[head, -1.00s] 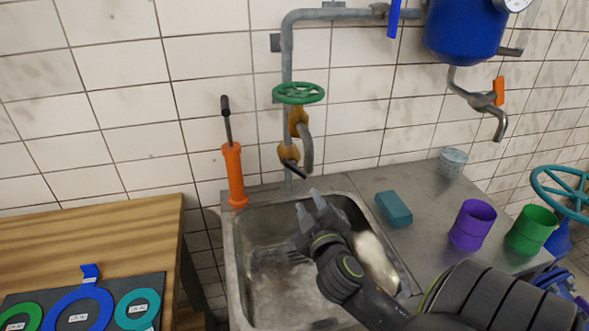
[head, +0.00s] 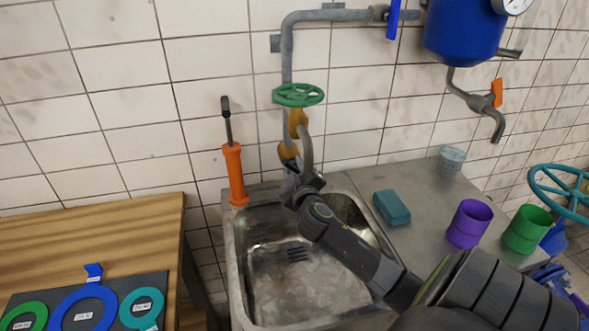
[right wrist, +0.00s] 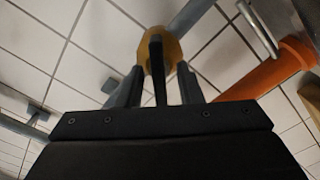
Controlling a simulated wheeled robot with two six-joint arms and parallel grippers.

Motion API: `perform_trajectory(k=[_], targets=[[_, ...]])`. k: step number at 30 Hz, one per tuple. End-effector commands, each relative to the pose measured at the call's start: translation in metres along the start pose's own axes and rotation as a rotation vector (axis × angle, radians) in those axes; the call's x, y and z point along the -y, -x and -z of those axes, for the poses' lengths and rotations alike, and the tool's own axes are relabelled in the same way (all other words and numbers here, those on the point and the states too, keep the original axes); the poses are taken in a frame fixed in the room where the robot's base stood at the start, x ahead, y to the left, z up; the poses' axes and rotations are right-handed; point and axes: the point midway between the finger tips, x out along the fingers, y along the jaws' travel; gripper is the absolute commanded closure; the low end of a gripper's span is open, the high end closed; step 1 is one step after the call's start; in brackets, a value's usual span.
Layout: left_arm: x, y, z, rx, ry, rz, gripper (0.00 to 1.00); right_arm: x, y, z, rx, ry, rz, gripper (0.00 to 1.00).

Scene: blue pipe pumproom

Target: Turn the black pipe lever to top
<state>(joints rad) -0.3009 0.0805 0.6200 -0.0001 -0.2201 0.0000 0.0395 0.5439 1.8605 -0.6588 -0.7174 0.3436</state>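The black pipe lever (right wrist: 158,70) shows in the right wrist view, joined to a yellow-brass valve body (right wrist: 168,48). It points from the valve towards my gripper. My right gripper (right wrist: 157,88) is open, with one finger on each side of the lever and gaps between. In the head view my right gripper (head: 297,178) is just below the brass valve (head: 287,151), above the back edge of the sink, and hides most of the lever. My left gripper is not in view.
A green handwheel (head: 298,94) sits above the valve on the grey pipe. An orange pump (head: 235,174) stands left of it. The metal sink (head: 275,265) is below. A teal sponge (head: 391,207) and purple cup (head: 470,222) lie to the right on the counter.

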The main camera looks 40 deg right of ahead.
Motion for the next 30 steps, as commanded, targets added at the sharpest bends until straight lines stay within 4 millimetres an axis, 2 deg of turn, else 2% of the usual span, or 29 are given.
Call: perform_trajectory(k=[6,14,23,30], targets=[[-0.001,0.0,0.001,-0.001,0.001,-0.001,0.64,0.0,0.0,0.0,0.0,0.0,0.0,0.67],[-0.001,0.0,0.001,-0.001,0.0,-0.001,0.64,0.0,0.0,0.0,0.0,0.0,0.0,1.0],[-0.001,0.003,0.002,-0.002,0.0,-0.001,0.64,0.0,0.0,0.0,0.0,0.034,0.001,1.0],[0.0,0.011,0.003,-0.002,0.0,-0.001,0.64,-0.001,0.0,0.001,0.001,0.169,0.0,1.0]])
